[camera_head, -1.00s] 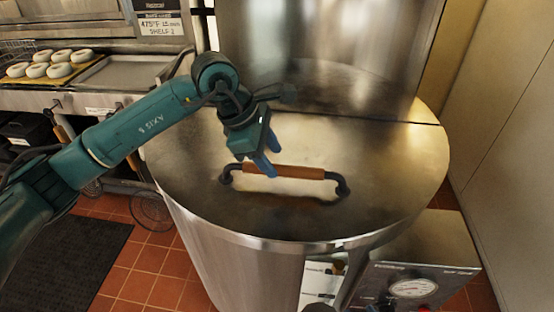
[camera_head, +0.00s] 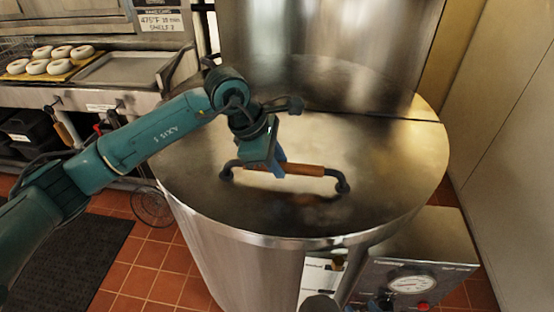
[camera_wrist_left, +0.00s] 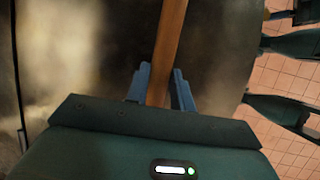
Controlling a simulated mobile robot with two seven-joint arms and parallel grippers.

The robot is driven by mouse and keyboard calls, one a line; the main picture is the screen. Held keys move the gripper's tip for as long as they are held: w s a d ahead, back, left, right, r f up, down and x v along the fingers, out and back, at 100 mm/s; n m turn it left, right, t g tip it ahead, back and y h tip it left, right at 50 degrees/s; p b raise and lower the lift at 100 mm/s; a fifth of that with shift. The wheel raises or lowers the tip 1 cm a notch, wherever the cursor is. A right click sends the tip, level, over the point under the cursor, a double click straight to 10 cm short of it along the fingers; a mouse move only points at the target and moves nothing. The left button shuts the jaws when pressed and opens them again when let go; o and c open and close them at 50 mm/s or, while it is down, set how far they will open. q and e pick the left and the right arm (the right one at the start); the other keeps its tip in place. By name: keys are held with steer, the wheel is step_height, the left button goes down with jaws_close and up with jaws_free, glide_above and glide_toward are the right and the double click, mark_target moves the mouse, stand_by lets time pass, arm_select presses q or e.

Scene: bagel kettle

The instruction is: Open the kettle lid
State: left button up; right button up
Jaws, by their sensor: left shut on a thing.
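The kettle (camera_head: 250,270) is a large steel drum. Its round steel lid (camera_head: 395,175) lies flat on top, with a seam across the back and a raised steel part behind. The brown bar handle (camera_head: 305,170) stands on two dark brackets near the lid's front. My left gripper (camera_head: 279,166) is shut on the handle's left part, reaching down from above. In the left wrist view, the handle (camera_wrist_left: 168,45) runs between the two blue fingers (camera_wrist_left: 160,92). A small blue part of my right gripper (camera_head: 384,300) shows at the bottom edge; its jaws are not clear.
At the left are a counter with bagels (camera_head: 62,53) and an empty tray (camera_head: 120,68). A pale wall (camera_head: 505,130) stands close on the right.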

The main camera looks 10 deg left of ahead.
arm_select(q)
jaws_close()
